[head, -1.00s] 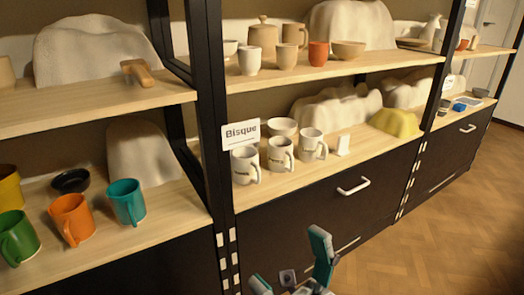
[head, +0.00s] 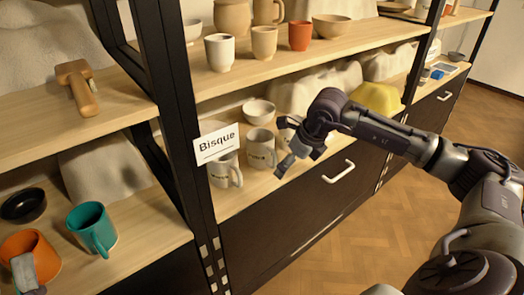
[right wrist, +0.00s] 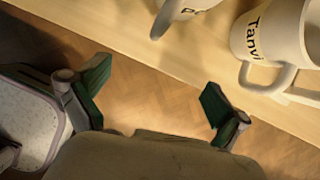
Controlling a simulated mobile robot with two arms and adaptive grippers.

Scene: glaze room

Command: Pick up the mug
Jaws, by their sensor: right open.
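White mugs with dark lettering stand in a row on the lower shelf behind the Bisque sign: a left mug (head: 224,172), a middle mug (head: 260,148) and a third, mostly hidden by my right gripper (head: 299,158). In the right wrist view, a mug lettered "Tanvi" (right wrist: 268,32) is at the upper right, its handle towards me; part of another mug (right wrist: 172,12) shows at the top. My right gripper (right wrist: 155,97) is open and empty, short of the shelf edge and apart from the mugs. A grey finger of my left gripper (head: 27,272) shows in front of the orange mug.
An orange mug (head: 30,252) and a teal mug (head: 93,228) stand on the left lower shelf. The Bisque sign (head: 217,144) and a black post (head: 170,110) are beside the white mugs. The upper shelf (head: 215,85) overhangs them. A white bowl (head: 258,111) is behind.

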